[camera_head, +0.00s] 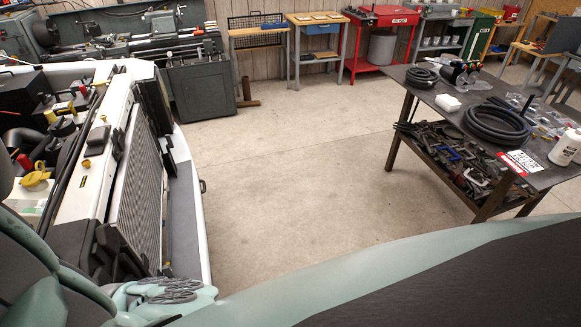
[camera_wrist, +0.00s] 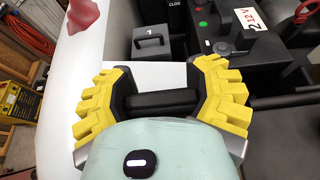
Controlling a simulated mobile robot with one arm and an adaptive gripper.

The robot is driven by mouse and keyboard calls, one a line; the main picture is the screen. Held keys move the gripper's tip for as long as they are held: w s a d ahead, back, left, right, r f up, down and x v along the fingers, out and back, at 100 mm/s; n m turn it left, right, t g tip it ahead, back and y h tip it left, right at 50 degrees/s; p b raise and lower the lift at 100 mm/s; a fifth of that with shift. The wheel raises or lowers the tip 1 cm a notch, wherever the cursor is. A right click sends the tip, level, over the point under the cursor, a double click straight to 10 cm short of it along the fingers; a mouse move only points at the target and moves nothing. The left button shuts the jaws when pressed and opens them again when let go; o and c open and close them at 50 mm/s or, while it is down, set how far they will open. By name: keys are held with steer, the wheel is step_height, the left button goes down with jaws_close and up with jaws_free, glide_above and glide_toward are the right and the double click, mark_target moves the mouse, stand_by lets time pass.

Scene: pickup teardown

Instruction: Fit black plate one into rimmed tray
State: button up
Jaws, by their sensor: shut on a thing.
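In the wrist view my gripper (camera_wrist: 163,98) has its yellow ribbed fingers closed on the two ends of a black bar-shaped handle (camera_wrist: 163,103). What hangs below the handle is hidden by my gripper body. A grey block marked "1" (camera_wrist: 173,48), with a black handle on top, sits just beyond the fingers, apart from them. I cannot tell from the frames which part is black plate one. I cannot make out the rimmed tray in either view.
The open engine bay of a white pickup (camera_head: 104,150) is at left in the head view. A black battery labelled 12V (camera_wrist: 240,35) and a red-handled part (camera_wrist: 303,12) lie beyond my gripper. A workbench (camera_head: 400,75) stands right; the floor between is clear.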

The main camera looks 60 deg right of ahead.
steer(key=shift+f+b, duration=2.3)
steer(key=shift+f, duration=0.45)
steer(key=shift+r, duration=0.1)
steer(key=o, duration=1.4)
steer(key=shift+d, duration=0.1)
steer(key=v, duration=0.8)
steer(key=shift+w+d, duration=0.1)
steer(key=shift+v, duration=1.9)
